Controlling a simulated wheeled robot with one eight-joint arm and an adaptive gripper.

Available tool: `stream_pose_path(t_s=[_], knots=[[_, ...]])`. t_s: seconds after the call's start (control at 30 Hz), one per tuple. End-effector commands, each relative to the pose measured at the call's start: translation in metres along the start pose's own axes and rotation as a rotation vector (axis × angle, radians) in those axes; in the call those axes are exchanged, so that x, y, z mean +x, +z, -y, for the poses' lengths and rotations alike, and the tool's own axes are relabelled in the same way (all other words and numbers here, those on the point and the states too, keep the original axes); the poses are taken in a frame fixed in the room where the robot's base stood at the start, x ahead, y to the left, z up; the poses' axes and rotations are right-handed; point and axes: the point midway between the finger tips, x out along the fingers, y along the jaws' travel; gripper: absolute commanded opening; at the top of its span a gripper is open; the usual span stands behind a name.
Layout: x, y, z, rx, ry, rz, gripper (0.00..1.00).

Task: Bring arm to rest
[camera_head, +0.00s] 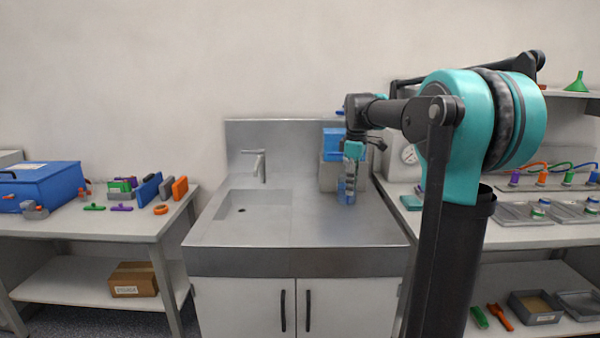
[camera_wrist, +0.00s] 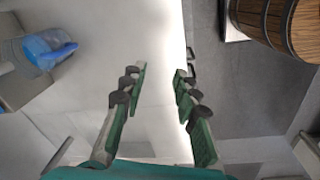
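My arm, teal and dark grey, rises at the right of the head view and reaches over the steel sink counter (camera_head: 340,225). My gripper (camera_head: 349,190) points down above the counter's right part, to the right of the basin. In the wrist view its two green-padded fingers (camera_wrist: 160,73) stand apart with nothing between them, so it is open and empty. A blue see-through container (camera_wrist: 48,48) lies off to the left in the wrist view, apart from the fingers.
The sink basin (camera_head: 255,210) and tap (camera_head: 260,165) are left of my gripper. A left table (camera_head: 120,227) holds a blue box (camera_head: 45,187) and colored tools. A right bench carries trays (camera_head: 525,213). A wooden barrel (camera_wrist: 285,22) shows in the wrist view.

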Motion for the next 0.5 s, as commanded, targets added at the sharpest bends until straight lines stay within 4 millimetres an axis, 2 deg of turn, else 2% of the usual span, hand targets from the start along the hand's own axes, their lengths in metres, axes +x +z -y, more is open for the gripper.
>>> stream_pose_path(t_s=[0.17,0.27,0.5], knots=[[0.049,0.028,0.047,0.239,0.049,-0.03,0.3],[0.088,0.051,0.087,0.428,0.084,-0.061,0.3],[0.178,0.107,0.197,0.872,0.145,-0.161,0.3]])
